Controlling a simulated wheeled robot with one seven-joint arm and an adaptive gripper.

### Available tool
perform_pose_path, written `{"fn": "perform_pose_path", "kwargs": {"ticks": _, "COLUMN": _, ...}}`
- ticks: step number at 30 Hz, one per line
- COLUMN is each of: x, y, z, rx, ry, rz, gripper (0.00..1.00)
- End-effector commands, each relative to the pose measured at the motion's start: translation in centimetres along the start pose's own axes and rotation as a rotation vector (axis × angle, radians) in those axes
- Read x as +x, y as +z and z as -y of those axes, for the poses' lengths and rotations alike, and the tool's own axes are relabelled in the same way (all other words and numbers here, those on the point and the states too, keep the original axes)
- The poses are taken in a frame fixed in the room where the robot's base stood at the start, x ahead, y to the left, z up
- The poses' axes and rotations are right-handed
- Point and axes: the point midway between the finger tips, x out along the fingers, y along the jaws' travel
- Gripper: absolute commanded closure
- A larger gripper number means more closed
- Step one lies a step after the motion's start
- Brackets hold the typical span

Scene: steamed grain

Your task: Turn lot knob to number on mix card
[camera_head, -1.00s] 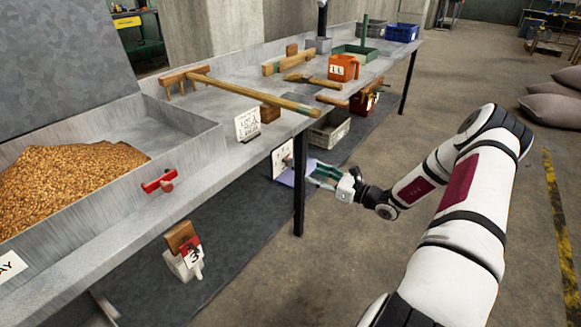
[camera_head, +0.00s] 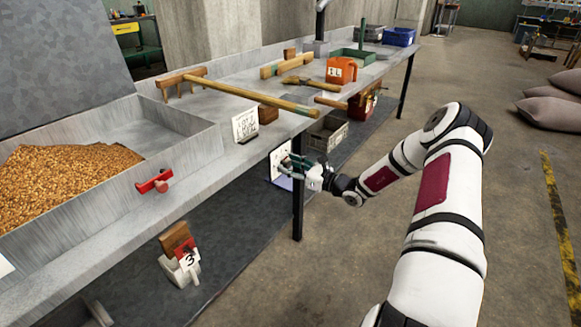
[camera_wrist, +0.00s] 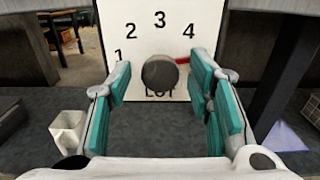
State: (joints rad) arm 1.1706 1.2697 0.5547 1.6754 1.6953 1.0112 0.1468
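The lot knob (camera_wrist: 160,73) is a dark round knob on a white panel (camera_wrist: 135,15) marked 1, 2, 3, 4 and LOT. A red pointer piece (camera_wrist: 182,60) shows at the knob's right, below the 4, partly hidden by a finger. The panel also shows under the table edge in the head view (camera_head: 280,160). My gripper (camera_wrist: 165,92) is open, its green-padded fingers on either side of the knob with gaps visible. In the head view my gripper (camera_head: 298,164) is at the panel. A white card (camera_head: 245,125) stands on the table; its writing is too small to read surely.
A table leg (camera_head: 298,195) stands close to my gripper. A tray of grain (camera_head: 65,185) has a red handle (camera_head: 155,182).

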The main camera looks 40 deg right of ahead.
Motion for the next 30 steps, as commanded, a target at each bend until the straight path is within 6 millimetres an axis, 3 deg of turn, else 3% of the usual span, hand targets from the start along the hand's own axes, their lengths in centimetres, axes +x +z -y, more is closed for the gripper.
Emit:
{"fn": "perform_pose_path", "kwargs": {"ticks": 1, "x": -0.01, "y": -0.01, "z": -0.01, "rx": 0.0, "ry": 0.0, "rz": 0.0, "gripper": 0.66}}
{"fn": "perform_pose_path", "kwargs": {"ticks": 6, "x": -0.02, "y": -0.01, "z": -0.02, "rx": 0.0, "ry": 0.0, "rz": 0.0, "gripper": 1.0}}
{"fn": "perform_pose_path", "kwargs": {"ticks": 17, "x": -0.02, "y": -0.01, "z": -0.01, "rx": -0.042, "ry": 0.0, "rz": -0.001, "gripper": 1.0}}
{"fn": "perform_pose_path", "kwargs": {"ticks": 30, "x": 0.01, "y": 0.04, "z": 0.04, "rx": -0.365, "ry": 0.0, "rz": -0.001, "gripper": 1.0}}
